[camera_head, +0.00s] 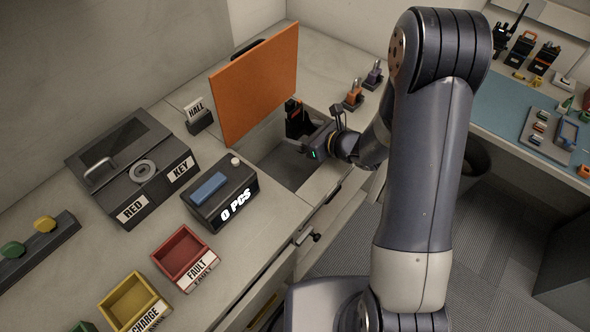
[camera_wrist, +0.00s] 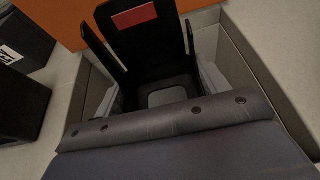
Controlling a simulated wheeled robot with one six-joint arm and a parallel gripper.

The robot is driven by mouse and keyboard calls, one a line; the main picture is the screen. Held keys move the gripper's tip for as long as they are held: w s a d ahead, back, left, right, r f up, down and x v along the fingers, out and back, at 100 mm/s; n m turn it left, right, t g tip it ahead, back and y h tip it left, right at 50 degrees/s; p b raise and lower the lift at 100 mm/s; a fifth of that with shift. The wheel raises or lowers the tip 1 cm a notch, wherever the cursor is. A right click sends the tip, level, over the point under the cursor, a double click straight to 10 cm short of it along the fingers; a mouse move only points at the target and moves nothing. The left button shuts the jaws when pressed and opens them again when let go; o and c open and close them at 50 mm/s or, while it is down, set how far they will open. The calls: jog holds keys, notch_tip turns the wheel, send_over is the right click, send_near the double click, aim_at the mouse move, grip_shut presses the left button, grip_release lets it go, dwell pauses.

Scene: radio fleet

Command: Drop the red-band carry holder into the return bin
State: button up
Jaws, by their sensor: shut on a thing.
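The black carry holder (camera_head: 295,120) is gripped by my gripper (camera_head: 312,140), above the open compartment with the orange lid. In the wrist view the holder (camera_wrist: 112,38) shows tall black walls and a red band (camera_wrist: 134,17) near its top. The compartment, which appears to be the return bin (camera_head: 288,176), is sunk in the counter. Its grey wall also shows in the wrist view (camera_wrist: 256,75). The holder appears upright, at or just above the opening; I cannot tell its exact height. My fingertips are mostly hidden by the holder and gripper body.
The orange lid (camera_head: 258,82) stands raised behind the opening. A HALL sign (camera_head: 197,114), the counter box reading 0 PCS (camera_head: 222,197) and the RED KEY box (camera_head: 132,168) stand to the left. Two small radios (camera_head: 354,95) stand behind, to the right.

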jog(key=o, duration=1.1)
jog(key=shift+c, duration=0.2)
jog(key=shift+f, duration=0.1)
jog(key=b+v, duration=0.1)
jog(key=v, duration=1)
jog(key=shift+a, duration=0.1)
